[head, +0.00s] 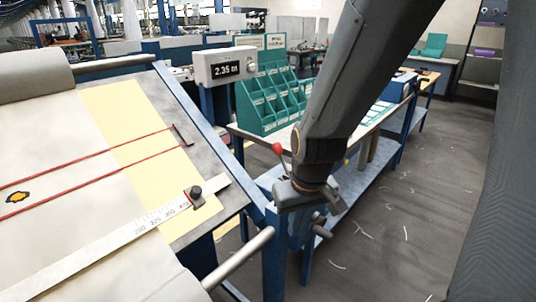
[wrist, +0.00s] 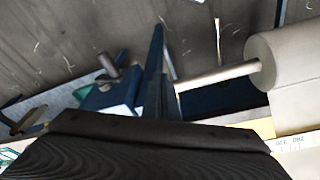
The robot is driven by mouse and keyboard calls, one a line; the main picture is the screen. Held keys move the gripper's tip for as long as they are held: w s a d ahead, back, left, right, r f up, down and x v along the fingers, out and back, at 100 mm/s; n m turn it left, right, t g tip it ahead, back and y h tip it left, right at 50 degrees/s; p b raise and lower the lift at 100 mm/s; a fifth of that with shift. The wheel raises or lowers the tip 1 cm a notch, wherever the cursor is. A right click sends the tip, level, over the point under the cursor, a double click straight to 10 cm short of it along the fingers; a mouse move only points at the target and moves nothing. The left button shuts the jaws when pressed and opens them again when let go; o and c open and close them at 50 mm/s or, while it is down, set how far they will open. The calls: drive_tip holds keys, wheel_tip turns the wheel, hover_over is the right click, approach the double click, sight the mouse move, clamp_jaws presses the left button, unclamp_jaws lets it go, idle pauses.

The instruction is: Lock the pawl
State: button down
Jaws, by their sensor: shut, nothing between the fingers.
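A lever with a red ball knob (head: 277,149) stands up at the loom frame's right corner, just left of my arm's end. It may belong to the pawl; the pawl itself I cannot make out. My gripper (head: 298,195) is at the lower end of my arm, beside the lever's foot, and looks shut and empty. I cannot tell whether it touches the lever. A dark round peg (head: 322,226) sticks out of the blue frame below my gripper. The peg also shows in the wrist view (wrist: 107,66), where my own dark body hides the bottom and the fingertips are not clear.
The loom bed with cream cloth (head: 60,150), red cords and a ruler (head: 150,220) lies at left. A roller bar (head: 240,262) juts out at the front. A display box (head: 224,67) and teal bins (head: 270,102) stand behind. Floor at right is open.

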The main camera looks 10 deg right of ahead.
drive_tip(key=w+a+n+t, duration=0.1)
drive_tip(key=w+a+n, duration=0.1)
drive_tip(key=w, duration=0.2)
drive_tip(key=w+a+n+t, duration=0.2)
drive_tip(key=w, duration=0.3)
drive_tip(key=w+a+n+t, duration=0.2)
drive_tip(key=w, duration=0.3)
drive_tip(key=shift+w+a+n, duration=0.1)
drive_tip(key=shift+a+n, duration=0.3)
drive_tip(key=w+n+t, duration=0.1)
drive_tip(key=w+a+n+t+h, duration=0.1)
drive_tip(key=w, duration=0.1)
drive_tip(key=w+r+n, duration=0.1)
drive_tip(key=w, duration=0.1)
drive_tip(key=shift+a+t, duration=0.15)
drive_tip(key=shift+t, duration=0.25)
drive_tip(key=w+r+n+t+h, duration=0.1)
drive_tip(key=n+h, duration=0.1)
drive_tip(key=w+r+n+t+h, duration=0.1)
drive_tip(key=n+h, duration=0.1)
drive_tip(key=w+r+n+t+h, duration=0.1)
drive_tip(key=n+h, duration=0.1)
drive_tip(key=shift+d+r+n, duration=0.2)
drive_tip(key=shift+d+n, duration=0.2)
